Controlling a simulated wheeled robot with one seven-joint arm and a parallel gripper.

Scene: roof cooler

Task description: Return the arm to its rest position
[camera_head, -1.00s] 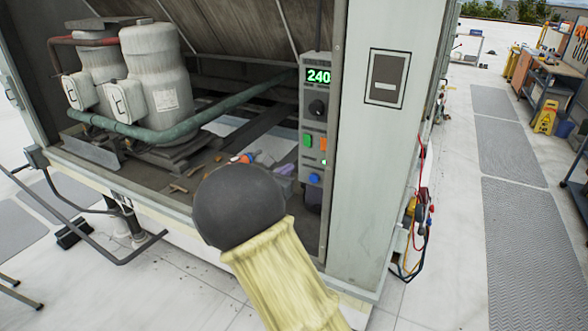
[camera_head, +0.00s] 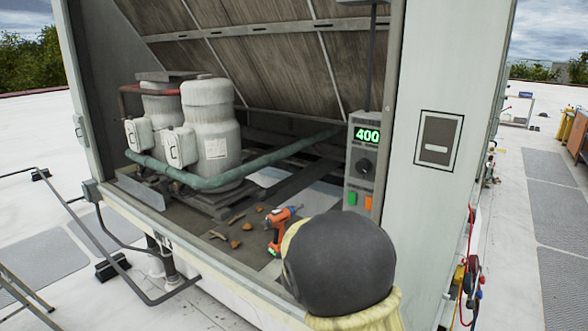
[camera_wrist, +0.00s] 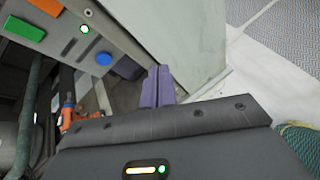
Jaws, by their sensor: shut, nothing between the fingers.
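My gripper (camera_wrist: 158,86) shows in the wrist view as two purple fingers pressed together, with nothing between them. They point past the lower end of the grey control box (camera_wrist: 75,45), close to its blue button (camera_wrist: 103,58); I cannot tell if they touch anything. In the head view my dark round arm joint and yellow sleeve fill the bottom centre-right and hide the gripper. The control box (camera_head: 361,165) there shows a green 400 on its display, with a knob, a green button and an orange button below. Its lower part is hidden behind my arm.
The open cooler cabinet holds white compressors (camera_head: 212,135) and a green pipe (camera_head: 250,170). An orange drill (camera_head: 281,225) and brown scraps lie on its floor. A pale corner panel (camera_head: 440,100) stands right of the box.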

